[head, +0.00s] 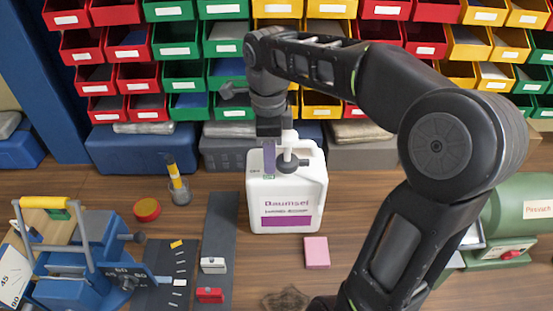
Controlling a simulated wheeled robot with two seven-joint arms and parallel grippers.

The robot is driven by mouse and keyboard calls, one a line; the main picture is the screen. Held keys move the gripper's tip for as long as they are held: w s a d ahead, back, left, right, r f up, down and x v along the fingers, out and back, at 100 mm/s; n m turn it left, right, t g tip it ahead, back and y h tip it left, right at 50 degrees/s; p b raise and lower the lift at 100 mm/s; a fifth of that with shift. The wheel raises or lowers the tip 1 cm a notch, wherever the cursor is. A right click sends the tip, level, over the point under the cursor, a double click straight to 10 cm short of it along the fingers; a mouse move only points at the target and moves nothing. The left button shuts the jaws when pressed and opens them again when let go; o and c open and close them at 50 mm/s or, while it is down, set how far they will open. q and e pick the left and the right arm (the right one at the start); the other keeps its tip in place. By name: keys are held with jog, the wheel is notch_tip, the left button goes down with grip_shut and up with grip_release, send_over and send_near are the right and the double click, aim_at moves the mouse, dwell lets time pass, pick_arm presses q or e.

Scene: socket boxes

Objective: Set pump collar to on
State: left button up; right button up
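A white jug (308,190) with a purple label reading "Daumsel" stands upright on the wooden bench. A dark grey pump (291,162) sits on its top, left of the jug's handle. My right gripper (268,150) comes down from above, at the pump's left side in the picture. A narrow purple and grey upright piece shows below its dark body, and I cannot tell if it is a finger or part of the jug. The collar's setting is too small to read. Whether the fingers touch the pump or are open is not clear. My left gripper is out of view.
Racks of coloured bins (181,45) line the back, with lidded boxes below. A blue clamp tool (85,255) is at left, a cup with a yellow-handled tool (178,185) behind it. A pink block (316,252) lies in front of the jug. A green machine (515,215) is at right.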

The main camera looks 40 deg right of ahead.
jog(key=shift+s, duration=0.1)
jog(key=shift+a, duration=0.1)
grip_shut()
dwell(0.5)
